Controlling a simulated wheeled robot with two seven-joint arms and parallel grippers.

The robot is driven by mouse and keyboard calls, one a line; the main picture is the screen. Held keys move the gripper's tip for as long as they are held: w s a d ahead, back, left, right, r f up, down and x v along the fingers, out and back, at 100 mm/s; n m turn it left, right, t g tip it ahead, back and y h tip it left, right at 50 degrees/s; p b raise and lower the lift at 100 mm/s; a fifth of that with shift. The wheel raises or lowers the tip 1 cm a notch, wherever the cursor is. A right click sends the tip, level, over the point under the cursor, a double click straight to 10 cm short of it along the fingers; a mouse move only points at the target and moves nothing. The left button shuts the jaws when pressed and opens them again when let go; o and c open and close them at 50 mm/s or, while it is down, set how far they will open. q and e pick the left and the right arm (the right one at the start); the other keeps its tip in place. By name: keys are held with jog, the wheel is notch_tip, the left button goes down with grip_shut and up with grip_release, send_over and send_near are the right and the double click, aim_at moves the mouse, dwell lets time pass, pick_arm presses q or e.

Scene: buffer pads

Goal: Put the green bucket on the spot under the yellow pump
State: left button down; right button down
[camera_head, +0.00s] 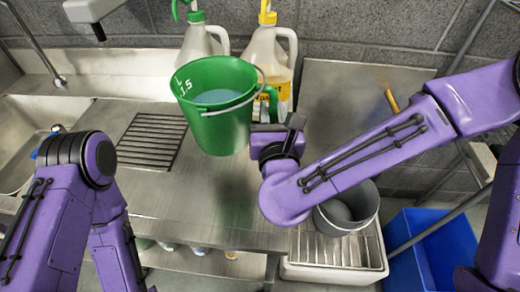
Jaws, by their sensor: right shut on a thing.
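The green bucket (218,128) is held up above the steel counter, roughly upright, with bluish liquid or a pale inside showing and a wire handle across its front. My right gripper (268,108) is at the bucket's right side, shut on its green side handle. The yellow pump (267,14) tops a white jug at the back, behind and right of the bucket; the bucket hides part of that jug. The spot under the yellow pump cannot be made out. My left arm comes in at the lower left; its gripper cannot be made out.
A white jug with a green pump (197,38) stands back left, partly behind the bucket. A drain grate (150,139) lies left of the bucket, with a sink (22,145) beyond. A grey bucket (352,208) stands on a rack at lower right, near a blue bin (437,247).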

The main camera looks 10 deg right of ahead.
jog(key=shift+s+a+r, duration=0.3)
jog(key=shift+a+r, duration=0.2)
jog(key=shift+a, duration=0.1)
jog(key=shift+s+a+r, duration=0.1)
jog(key=shift+s+r, duration=0.15)
jog(key=shift+d+r, duration=0.1)
jog(key=shift+d, duration=0.1)
jog(key=w+d+f+p, duration=0.4)
jog(key=w+d+f, duration=0.4)
jog(key=f, duration=0.5)
jog(key=shift+w+d, duration=0.4)
jog(key=shift+d, duration=0.65)
jog(key=shift+f, duration=0.1)
